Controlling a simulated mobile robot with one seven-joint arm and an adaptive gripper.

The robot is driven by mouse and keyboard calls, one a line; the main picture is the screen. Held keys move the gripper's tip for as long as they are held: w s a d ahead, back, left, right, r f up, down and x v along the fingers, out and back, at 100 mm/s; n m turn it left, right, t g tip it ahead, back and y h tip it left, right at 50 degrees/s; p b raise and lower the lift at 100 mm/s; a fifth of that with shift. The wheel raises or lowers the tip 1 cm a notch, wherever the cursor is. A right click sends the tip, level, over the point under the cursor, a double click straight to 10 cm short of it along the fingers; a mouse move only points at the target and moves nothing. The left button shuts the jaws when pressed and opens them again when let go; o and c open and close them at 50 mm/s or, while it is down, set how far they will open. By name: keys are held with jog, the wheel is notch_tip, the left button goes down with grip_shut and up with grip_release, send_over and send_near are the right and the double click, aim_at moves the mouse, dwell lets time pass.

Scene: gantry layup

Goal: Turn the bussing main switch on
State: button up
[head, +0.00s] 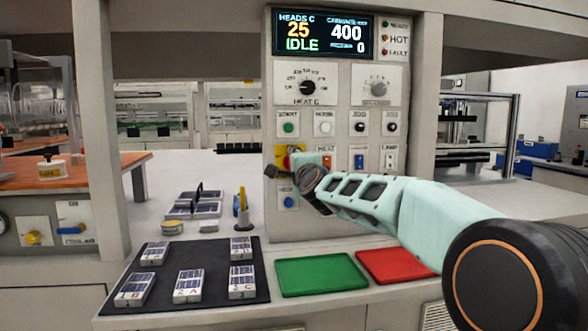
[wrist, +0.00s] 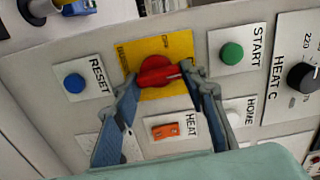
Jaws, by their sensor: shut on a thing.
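The bussing main switch is a red rotary knob (wrist: 156,68) on a yellow plate (wrist: 180,46), seen in the wrist view. A pale pointer line on the knob points to the right in that view. The small lettering on the plate is hard to read. My gripper (wrist: 160,77) has one finger on each side of the knob and is shut on it. In the head view my gripper (head: 290,172) reaches the left side of the panel and hides the knob. Part of the yellow plate (head: 282,158) shows behind it.
Close to the knob are the blue RESET button (wrist: 74,83), green START button (wrist: 231,53), orange HEAT rocker (wrist: 166,130) and HOME button (wrist: 232,117). The display (head: 322,33) reads IDLE. A black mat (head: 210,290) with several cells lies below, beside green (head: 322,275) and red (head: 397,264) pads.

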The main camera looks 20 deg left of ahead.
jog(key=shift+m, duration=0.6)
jog(key=o, duration=1.2)
jog(key=shift+c, duration=0.2)
jog(key=shift+d, duration=0.1)
jog(key=v, duration=1.2)
